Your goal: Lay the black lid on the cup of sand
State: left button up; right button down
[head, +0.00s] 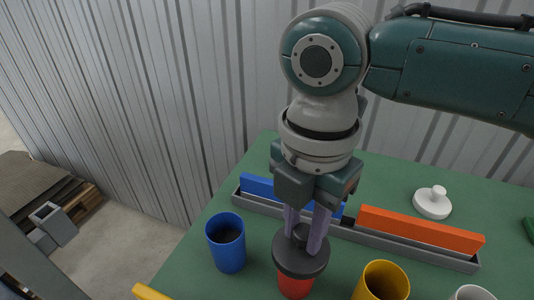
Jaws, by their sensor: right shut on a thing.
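My right gripper (305,240) is shut on the knob of a round black lid (301,262), pointing down. The lid is level and directly over a red cup (295,286), covering its mouth in the head view. I cannot tell whether it touches the rim. The red cup's contents are hidden. A blue cup (226,247) to the left holds something dark. A yellow cup (381,282) to the right is open; its contents are unclear. Which cup holds sand cannot be told. My left gripper is not in view.
A grey tray (410,252) with a blue bar (262,190) and an orange bar (420,230) lies behind the cups. A white lid (432,202) sits at the back right of the green table (385,185). A white cup (472,293) shows at the bottom edge.

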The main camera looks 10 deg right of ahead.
jog(key=shift+f, duration=0.45)
jog(key=shift+f, duration=0.15)
jog(key=c, duration=0.6)
grip_release()
jog(key=shift+c, duration=0.2)
